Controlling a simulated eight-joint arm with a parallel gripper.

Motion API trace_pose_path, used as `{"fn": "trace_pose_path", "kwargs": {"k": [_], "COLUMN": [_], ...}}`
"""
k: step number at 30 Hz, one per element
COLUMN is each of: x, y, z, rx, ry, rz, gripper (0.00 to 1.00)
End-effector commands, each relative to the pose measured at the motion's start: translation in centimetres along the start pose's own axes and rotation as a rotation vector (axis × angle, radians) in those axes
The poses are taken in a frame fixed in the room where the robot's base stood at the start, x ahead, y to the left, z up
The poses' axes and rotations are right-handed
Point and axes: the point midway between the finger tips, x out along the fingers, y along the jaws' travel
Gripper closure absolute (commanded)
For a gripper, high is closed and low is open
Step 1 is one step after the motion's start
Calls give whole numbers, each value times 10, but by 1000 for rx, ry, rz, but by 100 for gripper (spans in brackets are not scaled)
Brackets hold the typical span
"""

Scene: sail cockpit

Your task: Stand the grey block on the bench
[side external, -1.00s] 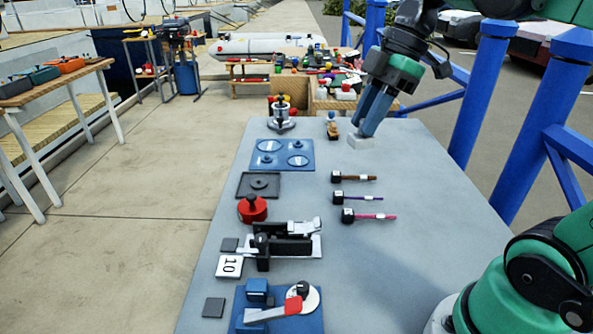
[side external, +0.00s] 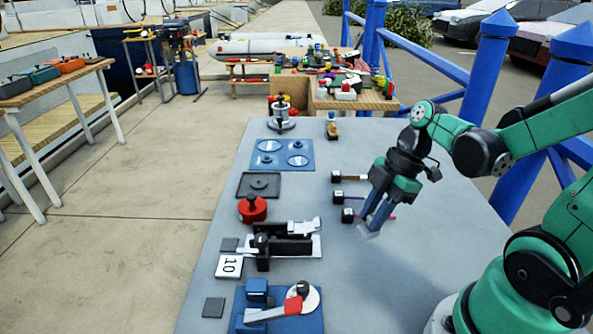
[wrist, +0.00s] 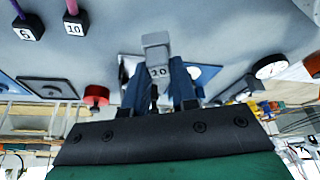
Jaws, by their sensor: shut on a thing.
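My gripper (side external: 372,226) is over the right half of the grey bench (side external: 400,290), with its blue fingers pointing down and slightly left. It is shut on a light grey block (side external: 369,232), which shows at the fingertips. In the wrist view the block (wrist: 156,42) sits between the two finger ends, partly hidden by them.
Several small hammers (side external: 347,215) lie close left of my gripper. A black and silver clamp-like fixture (side external: 285,240), a red knobbed weight (side external: 252,208), a white "10" tile (side external: 229,266) and blue plates (side external: 282,154) stand farther left. The bench's front right is clear.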

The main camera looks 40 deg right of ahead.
Motion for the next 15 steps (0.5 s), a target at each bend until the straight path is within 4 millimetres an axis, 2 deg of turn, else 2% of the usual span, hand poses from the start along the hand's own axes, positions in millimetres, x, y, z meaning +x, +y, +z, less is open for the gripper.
{"fn": "trace_pose_path", "kwargs": {"k": [15], "x": [34], "y": [1], "z": [14], "rx": [0], "ry": [0], "rz": [0], "gripper": [100]}}
